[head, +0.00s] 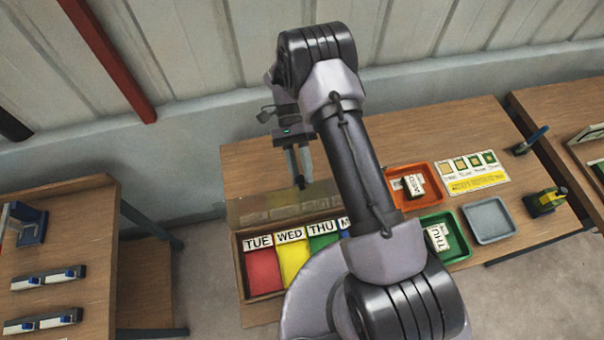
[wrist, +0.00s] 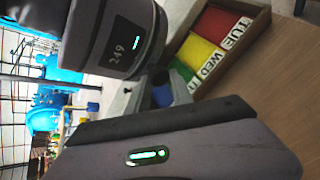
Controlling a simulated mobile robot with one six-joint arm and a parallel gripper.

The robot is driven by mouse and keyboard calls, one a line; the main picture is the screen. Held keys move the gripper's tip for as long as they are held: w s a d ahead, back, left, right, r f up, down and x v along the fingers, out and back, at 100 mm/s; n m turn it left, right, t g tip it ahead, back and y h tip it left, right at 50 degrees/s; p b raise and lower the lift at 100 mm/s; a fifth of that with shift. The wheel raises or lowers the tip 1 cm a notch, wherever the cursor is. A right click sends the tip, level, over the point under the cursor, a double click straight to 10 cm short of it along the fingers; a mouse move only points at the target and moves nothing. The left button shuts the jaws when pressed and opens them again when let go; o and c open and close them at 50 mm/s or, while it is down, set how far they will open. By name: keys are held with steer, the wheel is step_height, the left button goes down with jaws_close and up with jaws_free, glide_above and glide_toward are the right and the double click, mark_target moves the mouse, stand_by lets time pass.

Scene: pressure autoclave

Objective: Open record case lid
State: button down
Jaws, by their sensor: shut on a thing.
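The record case (head: 240,268) lies on the wooden bench, with red, yellow and green compartments tagged TUE, WED and THU. More of it is hidden behind my arm. Its see-through lid (head: 250,207) stands raised along the back edge, leaving the compartments uncovered from above. My gripper (head: 300,181) points down at the top edge of the lid and is shut on it; the exact grip is small and hard to see. The wrist view shows the case (wrist: 262,28) at upper right, beyond my fingers, with the lid not clearly visible.
To the right on the bench are an orange tray (head: 392,172) and a green tray (head: 462,240), each holding a white labelled block, a grey tray (head: 489,219) and a yellow-marked card (head: 478,183). The wall is close behind the bench.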

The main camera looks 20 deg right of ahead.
steer(key=shift+a+f, duration=0.15)
steer(key=c, duration=1.4)
jaws_free()
steer(key=shift+o, duration=1.3)
steer(key=shift+w+a, duration=0.15)
steer(key=shift+a, duration=0.3)
steer(key=v, duration=0.7)
steer(key=shift+d, duration=0.25)
steer(key=shift+w+d, duration=0.1)
steer(key=shift+w, duration=0.1)
